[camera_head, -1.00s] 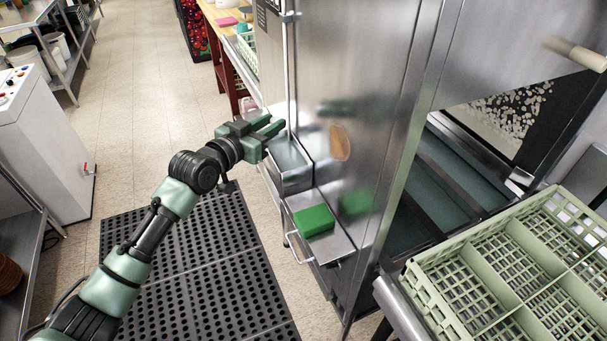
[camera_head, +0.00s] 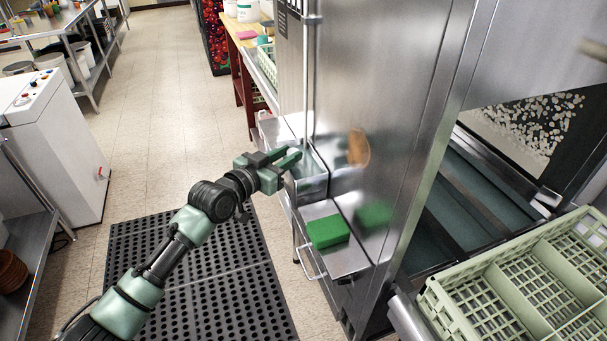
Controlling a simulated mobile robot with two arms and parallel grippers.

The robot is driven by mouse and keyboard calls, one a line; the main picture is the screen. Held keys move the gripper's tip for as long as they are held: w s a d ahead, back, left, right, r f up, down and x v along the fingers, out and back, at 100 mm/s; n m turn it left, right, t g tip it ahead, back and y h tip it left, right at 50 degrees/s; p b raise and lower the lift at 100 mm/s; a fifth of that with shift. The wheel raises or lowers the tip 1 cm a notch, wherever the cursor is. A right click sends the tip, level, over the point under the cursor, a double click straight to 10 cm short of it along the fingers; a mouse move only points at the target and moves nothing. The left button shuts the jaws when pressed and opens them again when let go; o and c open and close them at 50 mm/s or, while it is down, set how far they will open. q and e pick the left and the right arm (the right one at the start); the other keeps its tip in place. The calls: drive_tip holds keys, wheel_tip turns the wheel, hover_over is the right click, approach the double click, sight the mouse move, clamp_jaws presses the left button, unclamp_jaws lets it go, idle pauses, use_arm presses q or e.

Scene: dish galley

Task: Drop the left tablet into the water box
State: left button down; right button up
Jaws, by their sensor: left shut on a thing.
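The water box (camera_head: 312,187) is a small open steel box on the left side of the tall steel machine, with its opening upward. My left gripper (camera_head: 287,160) has its green fingers at the box's left rim, with the tips over the opening. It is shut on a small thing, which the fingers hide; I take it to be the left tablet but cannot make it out. I cannot tell whether the fingers touch the rim. No other tablet can be made out. My right gripper is not in view.
A green block (camera_head: 327,231) lies on a steel shelf just below the box. The machine's steel side wall (camera_head: 385,120) rises right of the box. A pale green dish rack (camera_head: 530,285) stands at the lower right. A black perforated mat (camera_head: 235,295) covers the floor.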

use_arm(q)
drive_tip(key=c, duration=1.1)
unclamp_jaws()
drive_tip(key=shift+o, duration=0.2)
drive_tip(key=b+v, duration=0.1)
drive_tip(key=v, duration=0.7)
drive_tip(key=shift+f, duration=0.1)
